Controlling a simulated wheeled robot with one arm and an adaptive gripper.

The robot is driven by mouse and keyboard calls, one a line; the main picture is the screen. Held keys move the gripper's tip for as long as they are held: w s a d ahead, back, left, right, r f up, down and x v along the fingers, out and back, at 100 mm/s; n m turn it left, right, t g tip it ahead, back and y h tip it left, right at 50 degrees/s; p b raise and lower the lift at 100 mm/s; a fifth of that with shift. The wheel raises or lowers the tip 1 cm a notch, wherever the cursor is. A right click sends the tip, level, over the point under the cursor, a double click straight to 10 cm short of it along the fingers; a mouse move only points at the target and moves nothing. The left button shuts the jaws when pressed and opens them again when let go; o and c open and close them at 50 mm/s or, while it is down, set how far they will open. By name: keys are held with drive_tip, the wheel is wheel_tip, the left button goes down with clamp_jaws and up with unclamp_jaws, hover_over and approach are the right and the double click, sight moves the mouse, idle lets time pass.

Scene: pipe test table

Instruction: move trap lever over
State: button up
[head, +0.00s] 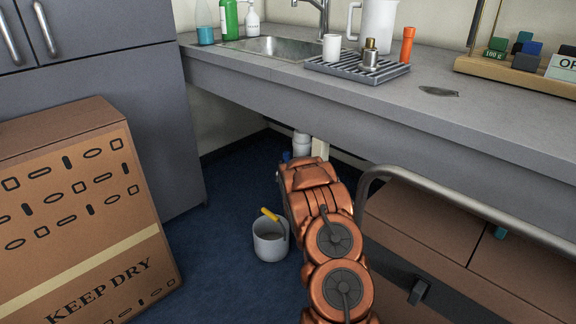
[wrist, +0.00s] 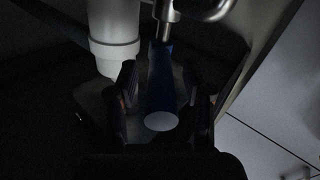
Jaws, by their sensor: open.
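The blue trap lever (wrist: 160,85) hangs from a metal fitting in the wrist view, its rounded pale end toward the camera. My gripper (wrist: 159,78) is open, with one dark finger on each side of the lever. Small dark gaps seem to lie between the fingers and the lever; the dim light hides whether either touches. In the head view a bit of blue (head: 286,156) shows under the counter beside white piping (head: 301,144). My copper-coloured arm hides the gripper there.
A pale bucket (head: 270,240) with a yellow-handled item is on the blue floor. A large carton (head: 80,215) stands at left; a metal rail (head: 470,208) is at right.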

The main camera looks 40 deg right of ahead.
drive_tip(key=v, duration=1.1)
drive_tip(key=shift+s+a, duration=0.2)
drive_tip(key=shift+s, duration=0.1)
